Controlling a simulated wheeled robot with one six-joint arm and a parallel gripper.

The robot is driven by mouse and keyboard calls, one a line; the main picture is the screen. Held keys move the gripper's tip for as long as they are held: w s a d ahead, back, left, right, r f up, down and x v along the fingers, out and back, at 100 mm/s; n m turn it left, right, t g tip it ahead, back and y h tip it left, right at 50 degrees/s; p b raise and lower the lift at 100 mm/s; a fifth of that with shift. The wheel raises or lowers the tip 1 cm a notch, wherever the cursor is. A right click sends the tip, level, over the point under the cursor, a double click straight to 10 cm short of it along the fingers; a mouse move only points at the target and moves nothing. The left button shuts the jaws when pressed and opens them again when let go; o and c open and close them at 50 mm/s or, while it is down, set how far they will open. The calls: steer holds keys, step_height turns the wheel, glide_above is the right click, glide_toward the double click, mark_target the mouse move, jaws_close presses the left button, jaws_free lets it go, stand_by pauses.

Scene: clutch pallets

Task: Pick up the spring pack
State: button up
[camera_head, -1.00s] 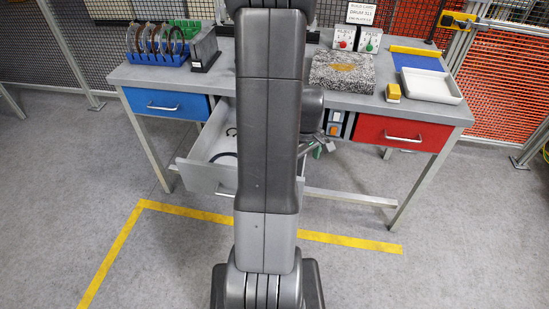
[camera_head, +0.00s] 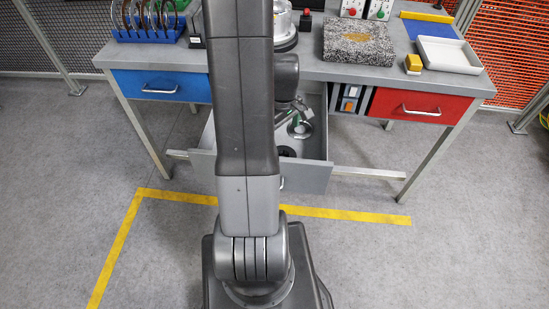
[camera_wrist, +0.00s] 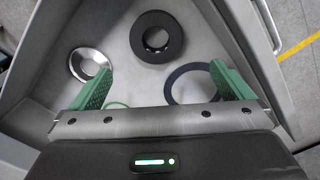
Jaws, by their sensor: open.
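No part is labelled as the spring pack, and I cannot tell for sure which it is. In the wrist view an open grey drawer (camera_wrist: 205,35) holds a thick black ring (camera_wrist: 138,38), a silver dished ring (camera_wrist: 76,66), a thin dark ring (camera_wrist: 172,88) and part of a thin green ring (camera_wrist: 117,104). My gripper (camera_wrist: 160,70) is open and empty above the drawer, its green fingers spread apart. The thick black ring lies ahead of the fingertips, between their lines. In the head view the drawer (camera_head: 318,177) is partly hidden by my arm, and the silver ring (camera_head: 306,132) shows inside.
The drawer walls surround the parts closely. The bench top (camera_head: 310,68) above carries a blue rack (camera_head: 150,37) of rings, a speckled block (camera_head: 358,42), a yellow block (camera_head: 413,64) and a white tray (camera_head: 448,54). Closed blue (camera_head: 155,80) and red (camera_head: 420,104) drawers flank the open one.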

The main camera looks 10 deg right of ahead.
glide_toward(283, 155)
steer(key=s, duration=0.2)
steer(key=s+f, duration=0.1)
steer(key=shift+a+f, duration=0.1)
steer(key=shift+a, duration=0.3)
steer(key=shift+w+d+f+p, duration=0.1)
steer(key=shift+f+p, duration=0.15)
steer(key=shift+f, duration=1.15)
steer(key=shift+w+d+f+p, duration=0.1)
steer(key=shift+f+p, duration=0.1)
steer(key=shift+f, duration=1.15)
steer(key=c, duration=1)
steer(key=shift+o, duration=0.2)
steer(key=shift+r, duration=0.1)
